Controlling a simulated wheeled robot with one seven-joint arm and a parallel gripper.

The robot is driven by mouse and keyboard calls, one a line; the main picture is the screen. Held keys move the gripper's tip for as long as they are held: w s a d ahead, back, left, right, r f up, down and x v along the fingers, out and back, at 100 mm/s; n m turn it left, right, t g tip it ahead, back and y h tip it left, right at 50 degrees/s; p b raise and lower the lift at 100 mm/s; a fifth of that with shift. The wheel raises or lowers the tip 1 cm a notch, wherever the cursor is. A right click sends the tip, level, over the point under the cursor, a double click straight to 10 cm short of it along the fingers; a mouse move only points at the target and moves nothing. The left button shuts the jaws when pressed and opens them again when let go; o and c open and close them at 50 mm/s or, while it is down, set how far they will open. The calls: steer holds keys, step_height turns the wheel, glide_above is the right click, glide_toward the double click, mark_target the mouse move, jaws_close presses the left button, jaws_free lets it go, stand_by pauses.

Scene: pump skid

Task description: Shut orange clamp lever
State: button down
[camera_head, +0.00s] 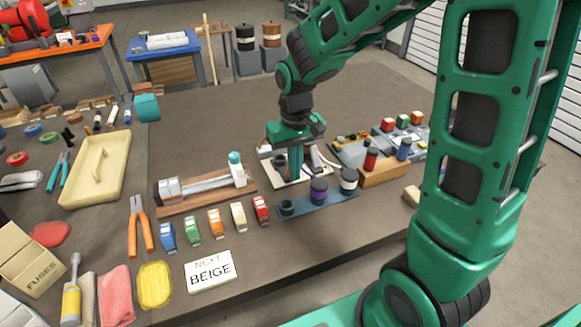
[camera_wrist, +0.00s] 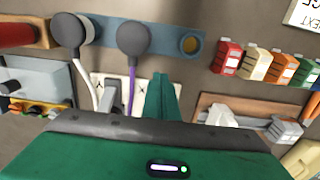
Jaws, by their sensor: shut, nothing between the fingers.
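No orange clamp lever can be made out for certain in either view. My gripper (camera_head: 296,163) points down over a white plate (camera_head: 290,183), its green fingers together with nothing between them. In the wrist view the closed fingers (camera_wrist: 161,92) stand beside the white plate (camera_wrist: 139,86); part of it is hidden by my gripper. Small orange-yellow parts (camera_wrist: 42,108) show on a grey unit at the left of the wrist view, but I cannot tell whether one is a lever. The same unit's small parts (camera_head: 350,138) are right of my gripper in the head view.
A blue strip (camera_head: 330,205) with round plugs lies in front of the white plate. Colored blocks (camera_head: 216,222), orange-handled pliers (camera_head: 140,228) and a card reading "BEIGE" (camera_head: 209,271) lie to the left. A wooden block (camera_head: 385,176) stands to the right. The bench behind my gripper is clear.

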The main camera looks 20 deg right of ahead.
steer(key=shift+r, duration=0.1)
steer(key=shift+w, duration=1.65)
steer(key=shift+s+r, duration=0.25)
steer(key=shift+r, duration=1.3)
steer(key=shift+s+r, duration=0.2)
steer(key=shift+r, duration=1.3)
